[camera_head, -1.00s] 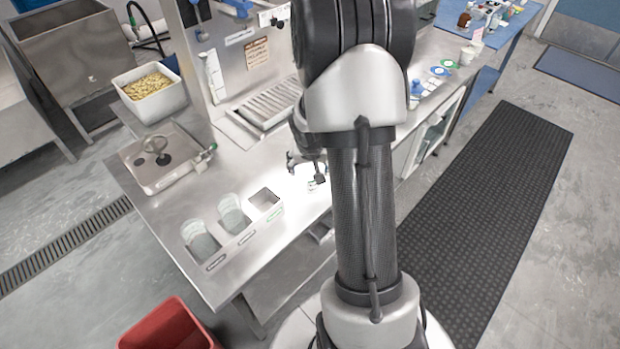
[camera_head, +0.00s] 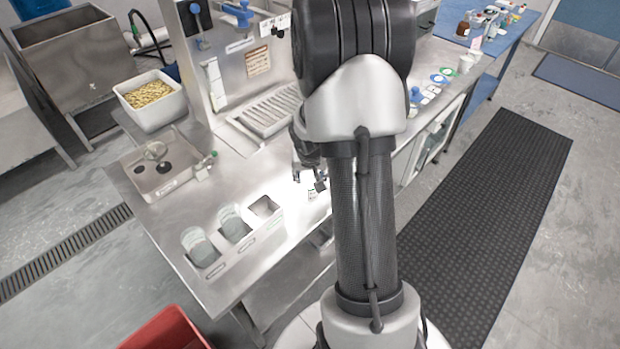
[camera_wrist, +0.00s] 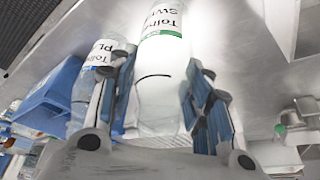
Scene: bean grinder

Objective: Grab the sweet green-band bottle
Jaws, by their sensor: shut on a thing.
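The sweet bottle (camera_wrist: 160,95) is white, with a green band beside its upside-down lettering, of which "SW" can be read. In the wrist view it lies between the two blue-padded fingers of my gripper (camera_wrist: 158,75), which are shut on it. In the head view my gripper (camera_head: 312,180) is low over the steel counter's right side, partly behind my arm. Only a small pale bit of the bottle shows there, so I cannot tell whether it touches the counter.
A second bottle marked "PL" (camera_wrist: 88,88) is close beside the left finger, near a blue bin (camera_wrist: 50,100). A white tub (camera_head: 150,115) of beans is behind.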

